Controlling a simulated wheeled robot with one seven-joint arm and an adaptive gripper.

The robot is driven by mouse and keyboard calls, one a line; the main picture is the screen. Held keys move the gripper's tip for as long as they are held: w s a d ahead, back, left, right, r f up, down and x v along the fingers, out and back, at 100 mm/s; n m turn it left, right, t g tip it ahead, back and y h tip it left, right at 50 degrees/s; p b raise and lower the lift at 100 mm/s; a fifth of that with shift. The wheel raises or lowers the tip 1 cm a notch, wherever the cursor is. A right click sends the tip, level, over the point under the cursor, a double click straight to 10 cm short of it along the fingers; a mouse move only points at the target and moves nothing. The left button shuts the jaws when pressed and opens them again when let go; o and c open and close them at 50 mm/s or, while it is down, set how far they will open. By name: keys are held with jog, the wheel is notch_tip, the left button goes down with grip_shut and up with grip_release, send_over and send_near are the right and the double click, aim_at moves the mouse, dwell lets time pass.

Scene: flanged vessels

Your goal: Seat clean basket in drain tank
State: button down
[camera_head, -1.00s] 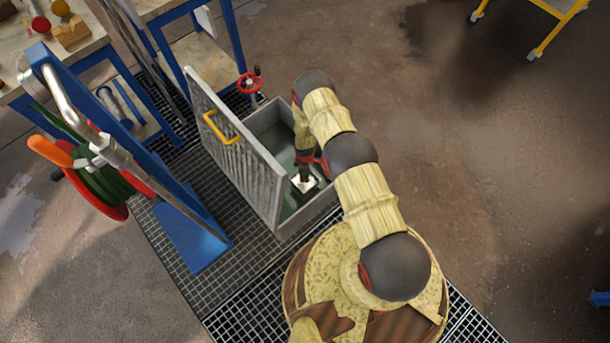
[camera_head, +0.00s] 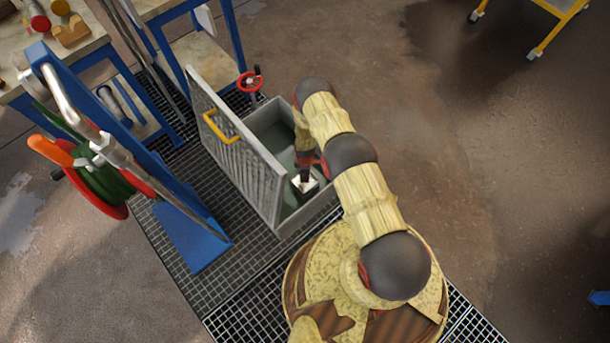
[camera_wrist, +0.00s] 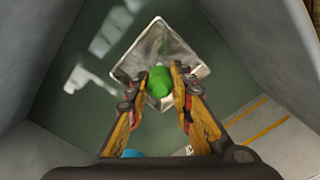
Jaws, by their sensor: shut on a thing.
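The drain tank (camera_head: 312,208) is a grey open box standing on the floor grating, with its ribbed lid (camera_head: 232,150) swung up on the left side. The basket (camera_head: 308,184) is a small pale square thing inside the tank; in the wrist view it is a shiny metal square (camera_wrist: 168,42) with a green knob (camera_wrist: 159,82) on top. My gripper (camera_wrist: 160,78) is shut on the green knob, with one finger on each side. It reaches down inside the tank. Whether the basket touches the tank bottom cannot be told.
The lid's yellow handle (camera_head: 218,128) faces left. A red handwheel (camera_head: 249,80) stands at the tank's far end. A blue stand with a hose reel (camera_head: 100,185) is left of the lid. Workbenches (camera_head: 85,50) stand at the upper left.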

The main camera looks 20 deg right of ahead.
jog(key=shift+f, duration=0.25)
jog(key=shift+f, duration=0.3)
jog(key=shift+f, duration=0.65)
jog(key=c, duration=1.5)
grip_release()
jog(key=shift+f, duration=0.1)
notch_tip(320, 180, up, 12)
